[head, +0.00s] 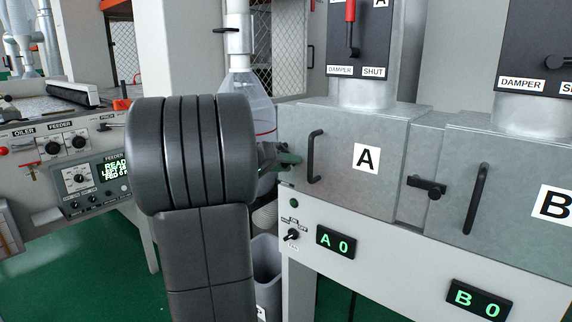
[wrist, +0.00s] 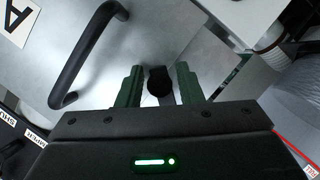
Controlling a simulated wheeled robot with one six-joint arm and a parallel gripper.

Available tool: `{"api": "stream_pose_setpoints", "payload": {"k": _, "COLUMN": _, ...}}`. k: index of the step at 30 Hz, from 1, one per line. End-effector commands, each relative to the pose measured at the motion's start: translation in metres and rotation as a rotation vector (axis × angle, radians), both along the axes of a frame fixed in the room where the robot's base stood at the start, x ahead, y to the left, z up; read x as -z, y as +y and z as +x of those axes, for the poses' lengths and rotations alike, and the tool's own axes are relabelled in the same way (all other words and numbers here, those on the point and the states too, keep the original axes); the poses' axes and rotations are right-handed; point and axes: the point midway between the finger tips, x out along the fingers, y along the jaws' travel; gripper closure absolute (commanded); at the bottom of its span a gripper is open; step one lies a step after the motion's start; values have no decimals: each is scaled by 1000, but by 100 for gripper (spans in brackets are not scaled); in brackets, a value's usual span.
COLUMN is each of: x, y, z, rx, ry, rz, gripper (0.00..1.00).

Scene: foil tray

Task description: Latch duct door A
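Duct door A (head: 345,185) is a grey metal panel with a white A label and a black bar handle (head: 315,157); it looks closed in the head view. The handle also shows at the upper left of the wrist view (wrist: 75,60). My gripper (head: 288,160) is at the door's left edge in the head view, partly hidden by my arm. In the wrist view its green fingers (wrist: 158,70) are open, one on each side of a dark latch knob (wrist: 160,83). Gaps show on both sides of the knob. The latch's angle is hard to tell.
Door B (head: 515,175) is to the right, with its handle and a dark latch (head: 429,187) between the doors. A panel below shows A 0 (head: 336,242). Damper levers stand above. A feeder console (head: 80,180) is at the left and a grey bin (head: 267,270) below.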

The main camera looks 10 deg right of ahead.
Motion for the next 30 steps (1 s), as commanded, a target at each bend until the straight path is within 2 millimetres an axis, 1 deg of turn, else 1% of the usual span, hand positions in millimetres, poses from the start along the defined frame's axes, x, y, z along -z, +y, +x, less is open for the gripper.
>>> {"api": "stream_pose_setpoints", "payload": {"k": 1, "x": 0, "y": 0, "z": 0, "rx": 0, "ry": 0, "rz": 0, "gripper": 78}}
{"api": "stream_pose_setpoints", "payload": {"k": 4, "x": 0, "y": 0, "z": 0, "rx": 0, "ry": 0, "rz": 0, "gripper": 97}}
{"api": "stream_pose_setpoints", "payload": {"k": 5, "x": 0, "y": 0, "z": 0, "rx": 0, "ry": 0, "rz": 0, "gripper": 100}}
{"api": "stream_pose_setpoints", "payload": {"k": 30, "x": -3, "y": -1, "z": -1, "rx": 1, "ry": 30, "rz": -26, "gripper": 100}}
